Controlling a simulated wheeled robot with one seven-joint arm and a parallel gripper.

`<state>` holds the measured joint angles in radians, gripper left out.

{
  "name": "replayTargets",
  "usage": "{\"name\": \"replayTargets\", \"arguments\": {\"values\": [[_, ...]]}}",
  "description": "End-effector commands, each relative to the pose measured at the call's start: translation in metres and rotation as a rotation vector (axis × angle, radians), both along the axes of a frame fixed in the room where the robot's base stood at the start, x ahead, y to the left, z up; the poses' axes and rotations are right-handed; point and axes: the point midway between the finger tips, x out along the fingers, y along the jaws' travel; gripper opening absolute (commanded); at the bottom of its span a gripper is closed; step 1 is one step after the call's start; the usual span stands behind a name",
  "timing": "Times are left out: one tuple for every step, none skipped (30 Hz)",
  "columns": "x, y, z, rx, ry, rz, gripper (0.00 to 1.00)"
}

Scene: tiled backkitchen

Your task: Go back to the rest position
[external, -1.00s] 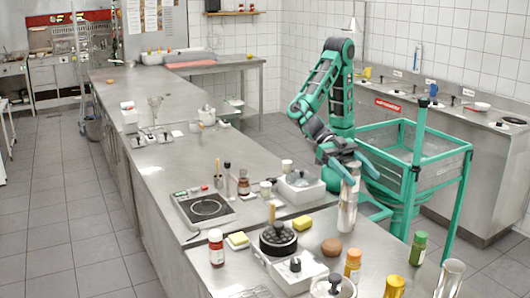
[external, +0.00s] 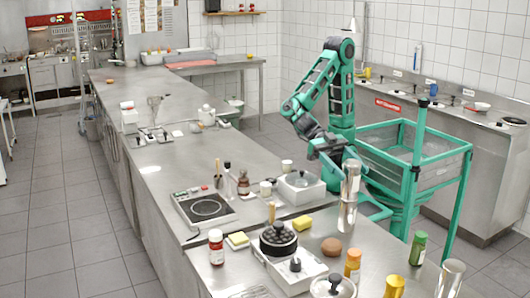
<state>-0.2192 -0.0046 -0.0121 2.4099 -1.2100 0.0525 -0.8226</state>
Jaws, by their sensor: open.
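My gripper (external: 360,188) is open at the right edge of the steel counter (external: 310,225). Its green fingers are partly hidden behind a shiny steel cylinder (external: 348,182). The cylinder stands upright and shows an upper and a lower section; I cannot tell whether these are two stacked pieces. I cannot tell whether a finger touches it. My arm (external: 341,95) is bent, with its elbow high and its forearm reaching down to the counter.
Near the cylinder are a brown round item (external: 331,247), an orange-capped jar (external: 352,262), a green-capped jar (external: 418,247) and a white box with a metal lid (external: 301,186). A mesh-sided green cart (external: 440,170) stands on the right. The aisle floor (external: 60,225) at left is clear.

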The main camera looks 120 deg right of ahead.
Motion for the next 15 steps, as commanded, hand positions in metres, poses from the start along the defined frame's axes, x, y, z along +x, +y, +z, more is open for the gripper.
{"name": "replayTargets", "arguments": {"values": [[0.002,-0.009,0.003,0.001,-0.002,-0.006,0.65],[0.001,-0.014,0.005,0.001,-0.002,-0.004,0.65],[0.002,-0.02,0.007,0.001,-0.003,-0.005,0.65],[0.001,-0.025,0.008,0.001,-0.001,-0.005,0.65],[0.002,-0.029,0.01,0.001,-0.002,-0.006,0.65],[0.002,-0.035,0.011,0.001,-0.001,-0.005,0.65],[0.001,-0.039,0.013,0.001,-0.001,-0.005,0.65],[0.001,-0.043,0.014,0.001,-0.002,-0.004,0.65],[0.001,-0.049,0.016,0.001,-0.002,-0.004,0.65],[0.001,-0.052,0.017,0.001,-0.001,-0.005,0.65],[0.001,-0.056,0.018,0.001,-0.001,-0.005,0.65],[0.001,-0.061,0.019,0.001,-0.001,-0.004,0.65],[0.001,-0.065,0.021,0.001,-0.001,-0.004,0.65],[0.001,-0.068,0.021,0.0,-0.001,-0.005,0.65],[0.0,-0.064,0.02,0.0,0.001,0.002,0.65]]}}
